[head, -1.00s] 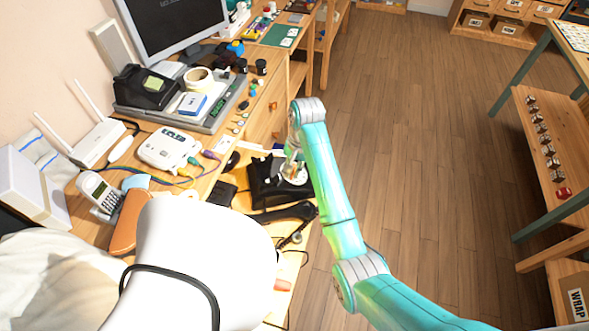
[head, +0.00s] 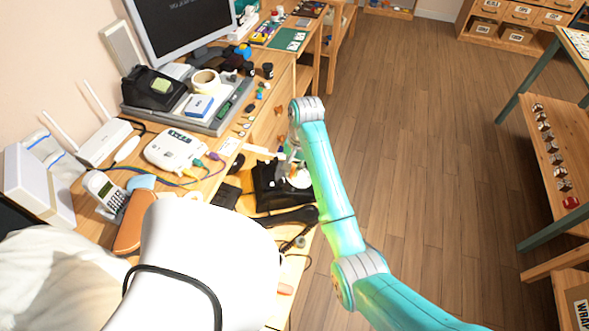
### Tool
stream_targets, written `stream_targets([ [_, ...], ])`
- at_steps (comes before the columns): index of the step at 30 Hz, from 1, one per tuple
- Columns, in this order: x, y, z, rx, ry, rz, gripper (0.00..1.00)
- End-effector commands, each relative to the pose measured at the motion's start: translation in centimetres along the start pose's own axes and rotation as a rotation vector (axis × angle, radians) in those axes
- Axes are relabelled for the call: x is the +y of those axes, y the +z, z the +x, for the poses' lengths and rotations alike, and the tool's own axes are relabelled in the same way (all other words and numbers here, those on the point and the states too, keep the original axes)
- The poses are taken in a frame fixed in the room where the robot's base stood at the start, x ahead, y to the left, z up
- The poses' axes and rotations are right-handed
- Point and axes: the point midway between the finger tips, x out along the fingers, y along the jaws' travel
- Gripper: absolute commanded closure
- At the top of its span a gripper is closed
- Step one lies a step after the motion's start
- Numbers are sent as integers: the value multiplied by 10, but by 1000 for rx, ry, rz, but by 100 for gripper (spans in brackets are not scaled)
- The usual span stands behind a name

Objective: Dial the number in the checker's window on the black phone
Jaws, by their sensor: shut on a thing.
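The black phone (head: 268,200) stands on the desk's right side, with a pale round dial (head: 301,179) facing up. Its black handset (head: 290,218) lies off the body, in front of it, with a coiled cord. The white checker box (head: 166,158) stands left of the phone; its small dark window (head: 181,137) shows characters too small to read. My gripper (head: 289,172) points down at the dial, partly hidden behind my teal arm. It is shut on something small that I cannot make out. I cannot tell whether it touches the dial.
A white cordless phone (head: 104,190), a router (head: 104,143) and a brown case (head: 133,222) stand at the left. A second black desk device (head: 152,90) sits below the monitor (head: 185,22). Coloured cables run from the checker. The floor right of the desk is clear.

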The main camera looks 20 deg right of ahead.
Motion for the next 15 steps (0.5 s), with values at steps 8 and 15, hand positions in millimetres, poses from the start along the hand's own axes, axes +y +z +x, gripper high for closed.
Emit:
stream_targets([
  [8, -1, -1, 0, 0, 0, 0, 100],
  [15, -7, -8, 0, 1, 0, 0, 100],
])
